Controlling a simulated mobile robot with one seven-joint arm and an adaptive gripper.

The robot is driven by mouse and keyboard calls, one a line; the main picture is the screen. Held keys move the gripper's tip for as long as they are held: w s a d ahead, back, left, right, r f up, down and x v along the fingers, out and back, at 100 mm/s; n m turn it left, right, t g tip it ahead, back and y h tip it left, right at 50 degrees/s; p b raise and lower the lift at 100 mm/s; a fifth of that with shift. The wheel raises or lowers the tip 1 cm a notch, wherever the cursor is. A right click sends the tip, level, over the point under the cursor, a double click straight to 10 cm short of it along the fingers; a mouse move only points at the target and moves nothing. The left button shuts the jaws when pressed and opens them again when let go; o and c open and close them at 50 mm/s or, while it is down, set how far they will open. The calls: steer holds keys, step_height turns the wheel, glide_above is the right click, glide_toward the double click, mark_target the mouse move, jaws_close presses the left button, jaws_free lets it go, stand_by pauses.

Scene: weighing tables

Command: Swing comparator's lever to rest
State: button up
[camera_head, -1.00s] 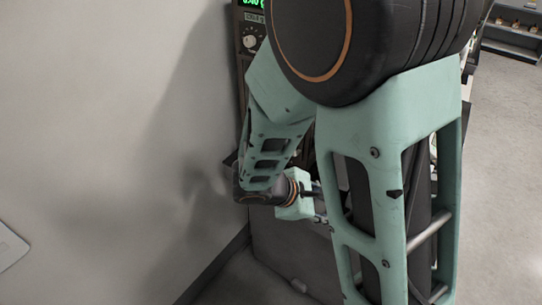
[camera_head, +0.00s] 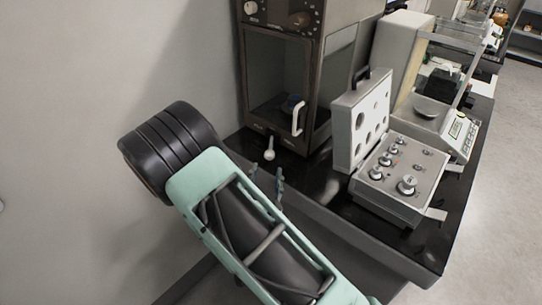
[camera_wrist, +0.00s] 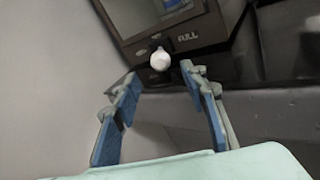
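The comparator (camera_head: 329,75) is a tall dark brown cabinet with a glazed front, standing on the black table against the wall. Its lever ends in a white ball knob (camera_head: 269,155), which sticks out low at the front. In the wrist view the knob (camera_wrist: 160,60) shows below the front panel lettering, where "FULL" is readable to its right. My gripper (camera_head: 266,178) is open, its two blue-grey fingers spread just in front of the knob. In the wrist view the gripper (camera_wrist: 159,76) has the knob between and beyond its tips, apparently untouched. The lever's shaft is mostly hidden behind the knob.
A white door handle (camera_head: 297,118) projects from the comparator's front. An open grey weight case (camera_head: 395,205) stands to the right, and a balance (camera_head: 460,135) is beyond it. The wall (camera_head: 90,100) is close on the left.

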mark_target(269, 158)
steer(key=w, duration=0.9)
steer(key=shift+d, duration=0.3)
steer(key=shift+c, duration=0.7)
jaws_close()
